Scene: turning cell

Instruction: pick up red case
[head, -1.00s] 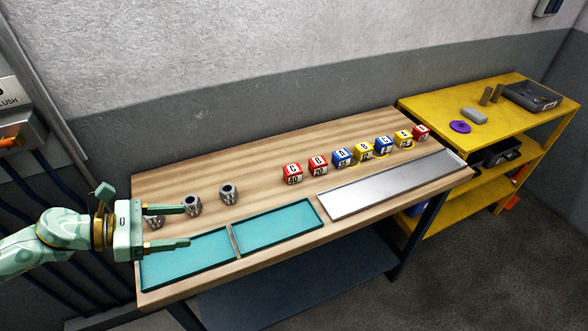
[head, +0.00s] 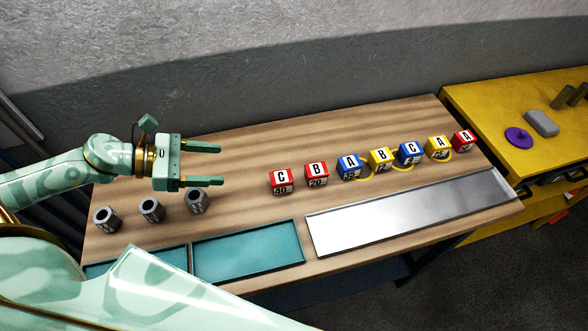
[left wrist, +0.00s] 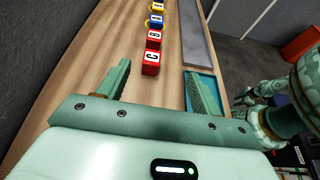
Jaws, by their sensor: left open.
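Three red cases stand in the row on the wooden bench. One marked C (head: 282,181) is at the row's left end, with one marked B (head: 316,173) beside it. The third, marked A (head: 463,141), is at the right end. My left gripper (head: 217,165) is open and empty, left of the row and apart from it. In the left wrist view the red C case (left wrist: 151,62) shows ahead, between the directions of the two fingers (left wrist: 160,85), with the red B case (left wrist: 154,40) behind it.
Blue cases (head: 349,167) and yellow cases (head: 380,160) stand between the red ones. Grey metal nuts (head: 151,210) stand at the left. Teal trays (head: 248,254) and a silver tray (head: 410,212) line the front. A yellow shelf (head: 490,120) adjoins the bench at right.

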